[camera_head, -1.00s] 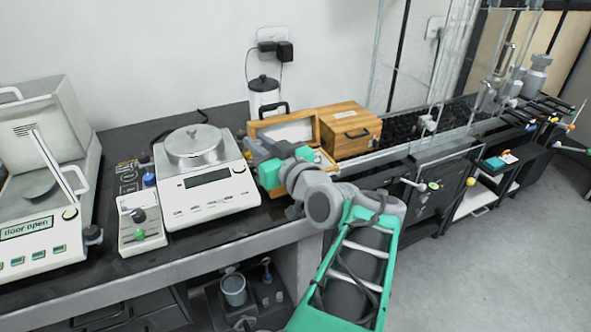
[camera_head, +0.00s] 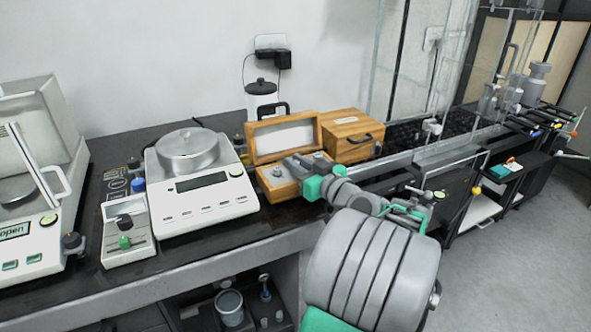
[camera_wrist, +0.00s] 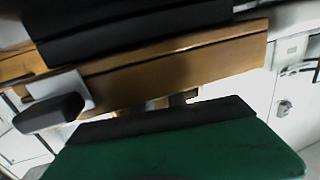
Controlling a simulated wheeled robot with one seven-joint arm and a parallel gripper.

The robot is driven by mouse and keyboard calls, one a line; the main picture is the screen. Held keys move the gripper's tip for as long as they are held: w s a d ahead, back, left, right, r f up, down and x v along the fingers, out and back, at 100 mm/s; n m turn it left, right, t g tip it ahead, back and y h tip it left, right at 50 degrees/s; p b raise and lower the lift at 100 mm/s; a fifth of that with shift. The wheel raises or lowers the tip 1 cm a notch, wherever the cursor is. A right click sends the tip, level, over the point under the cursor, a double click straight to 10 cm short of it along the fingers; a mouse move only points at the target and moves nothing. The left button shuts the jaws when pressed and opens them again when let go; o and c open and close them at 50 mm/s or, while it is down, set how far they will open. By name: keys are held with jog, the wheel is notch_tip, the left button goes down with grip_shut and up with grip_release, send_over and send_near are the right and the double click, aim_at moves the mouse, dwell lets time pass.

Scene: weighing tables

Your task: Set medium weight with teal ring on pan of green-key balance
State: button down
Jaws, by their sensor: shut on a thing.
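My gripper (camera_head: 308,168) is at the open wooden box (camera_head: 291,197), its fingers over the front compartment. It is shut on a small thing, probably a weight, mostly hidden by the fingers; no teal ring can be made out. In the wrist view a dark finger (camera_wrist: 48,113) lies close to a wooden edge. A small grey knob (camera_head: 277,171) shows in the box beside the fingers. The balance at far left (camera_head: 60,180) has green keys, a raised door handle and a display reading "open"; its round pan (camera_head: 14,190) is partly cut off.
A second white balance (camera_head: 210,205) with a wide silver pan (camera_head: 190,148) stands between the box and the left balance. A small control unit (camera_head: 128,232) with a green knob is beside it. A closed wooden case (camera_head: 352,133) and a white canister (camera_head: 262,100) stand behind.

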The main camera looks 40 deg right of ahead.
jog(key=c, duration=1.3)
grip_release()
jog(key=shift+c, duration=0.2)
jog(key=shift+r+p, duration=0.15)
jog(key=shift+p, duration=0.35)
